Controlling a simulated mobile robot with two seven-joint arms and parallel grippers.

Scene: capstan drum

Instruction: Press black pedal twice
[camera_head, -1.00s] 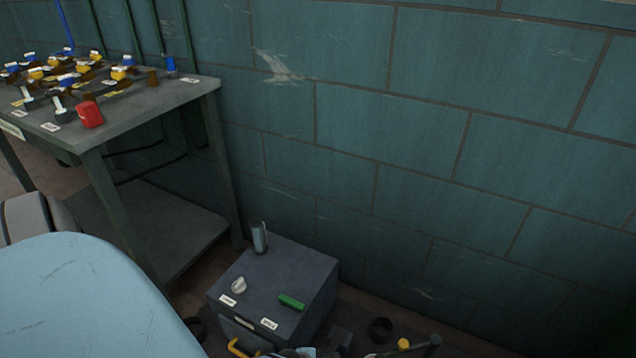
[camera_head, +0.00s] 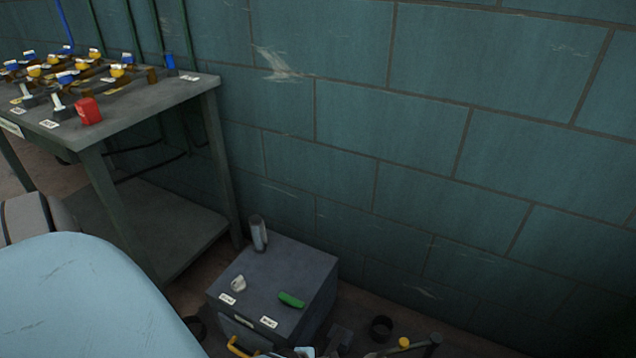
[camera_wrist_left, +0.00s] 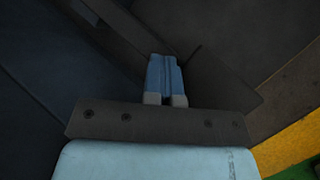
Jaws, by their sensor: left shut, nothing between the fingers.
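My left gripper (camera_wrist_left: 165,72) is in the left wrist view, its two blue fingers together with nothing between them. The fingers point at a dark plate-like piece (camera_wrist_left: 215,82). I cannot tell whether this is the black pedal, or whether the fingertips touch it. No black pedal can be made out clearly in the head view. A small dark block (camera_head: 340,336) lies on the floor beside the grey box, too dim to identify. My right gripper is not in view.
A grey box (camera_head: 290,265) with a green handle (camera_head: 291,299), a white knob (camera_head: 238,283) and an upright metal cylinder (camera_head: 258,233) stands by the teal wall. A table (camera_head: 150,112) with several valves is at left. Yellow floor marking (camera_wrist_left: 290,148) shows at lower right.

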